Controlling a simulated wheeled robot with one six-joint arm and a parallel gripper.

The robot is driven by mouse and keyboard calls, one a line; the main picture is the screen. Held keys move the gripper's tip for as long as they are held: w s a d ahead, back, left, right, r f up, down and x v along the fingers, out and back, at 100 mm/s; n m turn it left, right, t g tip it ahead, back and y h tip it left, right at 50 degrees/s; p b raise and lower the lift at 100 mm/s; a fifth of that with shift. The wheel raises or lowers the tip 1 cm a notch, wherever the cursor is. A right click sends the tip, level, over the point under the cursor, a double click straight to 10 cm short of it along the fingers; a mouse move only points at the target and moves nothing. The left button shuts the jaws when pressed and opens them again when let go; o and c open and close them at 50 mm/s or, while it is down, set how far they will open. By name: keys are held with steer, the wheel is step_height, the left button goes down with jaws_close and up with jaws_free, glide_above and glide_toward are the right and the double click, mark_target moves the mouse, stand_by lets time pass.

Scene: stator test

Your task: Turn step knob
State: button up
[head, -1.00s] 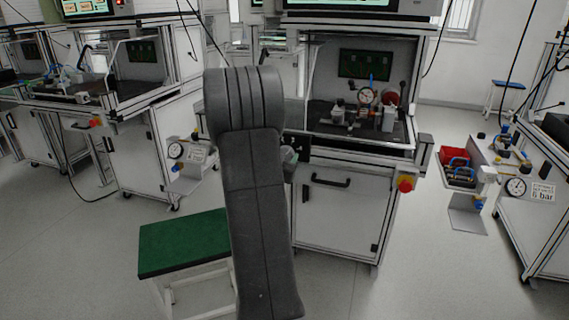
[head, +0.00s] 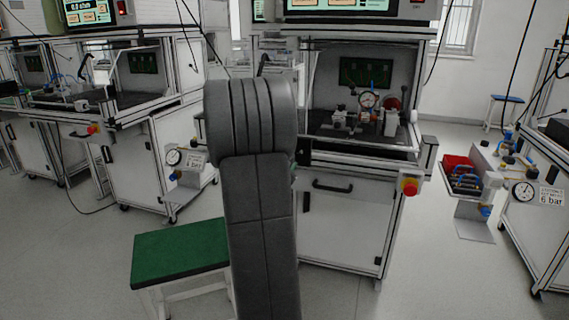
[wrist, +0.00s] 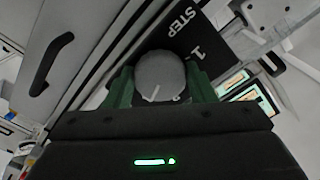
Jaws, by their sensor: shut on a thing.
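The step knob (wrist: 160,76) is a round grey knob with a white pointer line. In the wrist view it sits in front of a black plate (wrist: 186,30) marked "STEP" and "1". My gripper (wrist: 161,88) has green fingers, one on each side of the knob, and is shut on it. The pointer line is at the knob's lower part, tilted slightly off the vertical of the picture. In the head view my arm hides the knob and the gripper.
A green-topped stool (head: 182,252) stands at the lower left. Another station (head: 135,150) is at left, a gauge bench (head: 521,190) at right. Grey floor lies between.

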stand_by(0.3)
steer(key=o, duration=1)
steer(key=p+v, duration=0.1)
steer(key=v, duration=1.3)
steer(key=shift+p, duration=0.3)
steer(key=shift+w, duration=0.1)
steer(key=b+x, duration=0.1)
steer(key=x, duration=1.3)
